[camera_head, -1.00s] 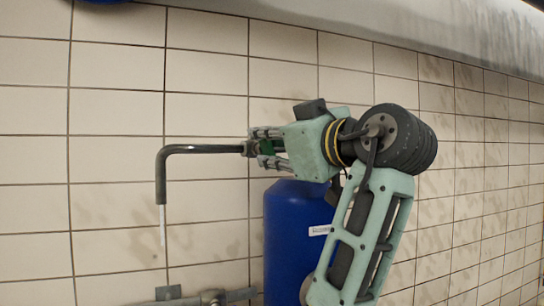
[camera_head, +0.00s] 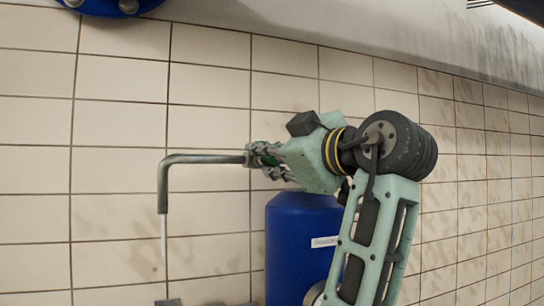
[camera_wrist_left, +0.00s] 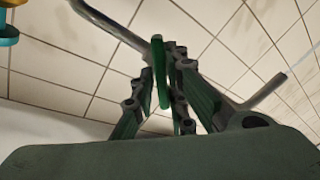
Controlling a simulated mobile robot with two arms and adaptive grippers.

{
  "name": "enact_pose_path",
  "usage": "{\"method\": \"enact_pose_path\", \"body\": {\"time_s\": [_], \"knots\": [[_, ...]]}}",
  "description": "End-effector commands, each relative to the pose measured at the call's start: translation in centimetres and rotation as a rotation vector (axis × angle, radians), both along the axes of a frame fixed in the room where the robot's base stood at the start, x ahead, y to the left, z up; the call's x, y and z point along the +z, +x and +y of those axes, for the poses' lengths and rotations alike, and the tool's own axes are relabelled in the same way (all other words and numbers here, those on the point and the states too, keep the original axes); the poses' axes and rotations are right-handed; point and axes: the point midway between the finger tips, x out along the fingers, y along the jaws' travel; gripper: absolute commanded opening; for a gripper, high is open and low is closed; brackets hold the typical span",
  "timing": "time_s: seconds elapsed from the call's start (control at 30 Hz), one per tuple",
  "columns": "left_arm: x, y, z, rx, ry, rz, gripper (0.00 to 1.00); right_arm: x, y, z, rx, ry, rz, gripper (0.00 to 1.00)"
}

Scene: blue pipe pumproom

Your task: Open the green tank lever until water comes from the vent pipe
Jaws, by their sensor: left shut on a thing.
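The blue tank (camera_head: 292,240) stands against the tiled wall, its top just below my left gripper. A grey vent pipe (camera_head: 205,159) runs left from my gripper's fingers and bends downward. A thin pale stream, seemingly water (camera_head: 163,236), hangs below its open end. My left gripper (camera_head: 262,157) is shut on the green lever (camera_wrist_left: 160,72), which shows upright between the fingers in the left wrist view. In the head view the fingers mostly hide the lever and the pipe's right end. My right gripper is not in view.
A blue flanged part (camera_head: 110,6) is at the top left, above the tiles. A grey ledge (camera_head: 380,60) runs along the top. A small grey fitting (camera_head: 168,302) shows at the bottom edge. The wall left of the pipe is clear.

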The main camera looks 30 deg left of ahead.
Motion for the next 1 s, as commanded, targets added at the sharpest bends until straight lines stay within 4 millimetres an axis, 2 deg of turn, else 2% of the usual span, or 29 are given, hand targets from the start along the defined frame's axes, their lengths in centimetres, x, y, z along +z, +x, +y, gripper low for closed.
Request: {"method": "enact_pose_path", "body": {"time_s": [0.07, 0.1, 0.27, 0.53, 0.67, 0.77, 1.0], "knots": [[-0.6, 0.1, 0.1, 0.005, -0.011, 0.010, 0.00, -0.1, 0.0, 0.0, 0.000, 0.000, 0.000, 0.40], [-0.6, 0.1, 0.1, 0.004, -0.012, 0.010, 0.15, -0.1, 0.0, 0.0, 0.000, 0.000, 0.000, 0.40], [-0.5, 0.1, 0.1, 0.003, -0.009, 0.009, 0.28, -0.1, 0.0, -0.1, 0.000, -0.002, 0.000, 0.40], [-0.3, 0.0, 0.0, 0.001, -0.006, 0.006, 0.28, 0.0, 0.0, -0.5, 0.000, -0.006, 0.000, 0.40], [-0.2, -0.3, -0.6, 0.000, -0.003, 0.005, 0.28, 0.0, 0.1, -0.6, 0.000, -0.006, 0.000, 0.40], [-0.2, -0.9, -2.0, -0.002, -0.004, 0.005, 0.28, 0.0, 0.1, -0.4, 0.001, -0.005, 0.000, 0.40], [-0.2, -3.3, -6.5, 0.000, -0.003, 0.006, 0.28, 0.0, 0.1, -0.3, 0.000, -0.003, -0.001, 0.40]]}}
